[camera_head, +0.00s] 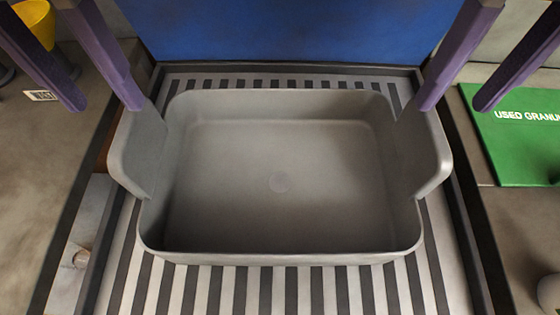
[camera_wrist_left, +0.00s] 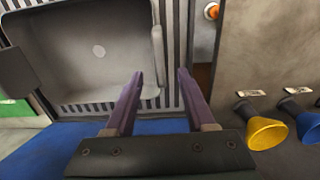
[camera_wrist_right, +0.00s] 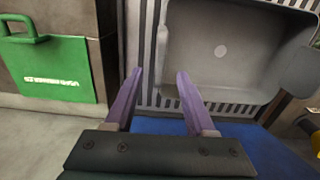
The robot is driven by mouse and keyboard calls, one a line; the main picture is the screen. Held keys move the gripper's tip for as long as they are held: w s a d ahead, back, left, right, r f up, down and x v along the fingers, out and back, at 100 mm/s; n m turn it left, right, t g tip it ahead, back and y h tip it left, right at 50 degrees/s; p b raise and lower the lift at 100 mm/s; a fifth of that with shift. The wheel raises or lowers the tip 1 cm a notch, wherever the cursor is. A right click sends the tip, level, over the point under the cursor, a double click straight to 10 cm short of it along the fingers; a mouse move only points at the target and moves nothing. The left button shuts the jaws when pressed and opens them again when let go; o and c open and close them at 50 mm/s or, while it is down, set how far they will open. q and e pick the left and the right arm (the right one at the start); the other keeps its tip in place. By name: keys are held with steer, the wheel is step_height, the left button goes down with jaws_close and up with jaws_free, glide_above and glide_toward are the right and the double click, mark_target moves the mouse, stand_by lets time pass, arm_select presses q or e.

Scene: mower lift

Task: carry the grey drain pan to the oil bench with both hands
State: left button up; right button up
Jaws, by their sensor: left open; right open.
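The grey drain pan (camera_head: 280,200) sits empty and level on a striped grate, with a raised grip flange on its left and right sides. My left gripper (camera_head: 104,107) is open at the pan's left flange, one finger inward and one outward of it. In the left wrist view the pan (camera_wrist_left: 85,65) shows its side edge between the open fingers (camera_wrist_left: 160,76). My right gripper (camera_head: 454,107) is open likewise at the right flange. In the right wrist view the pan's (camera_wrist_right: 230,75) side edge lies between the fingers (camera_wrist_right: 159,74). I cannot identify the oil bench.
A blue panel (camera_head: 290,30) stands behind the pan. A green item lettered "USED GRANU..." (camera_head: 525,135) lies at the right; its handle shows in the right wrist view. A yellow funnel (camera_wrist_left: 265,132) and a blue one (camera_wrist_left: 308,125) are at the left side. Dark rails flank the grate (camera_head: 280,285).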

mark_target(141, 145)
arm_select(q)
step_height(141, 145, down, 10)
steer(key=shift+r, duration=0.25)
arm_select(e)
step_height(141, 145, down, 10)
steer(key=shift+r, duration=0.25)
arm_select(q)
jaws_close()
arm_select(e)
jaws_close()
stand_by(0.6)
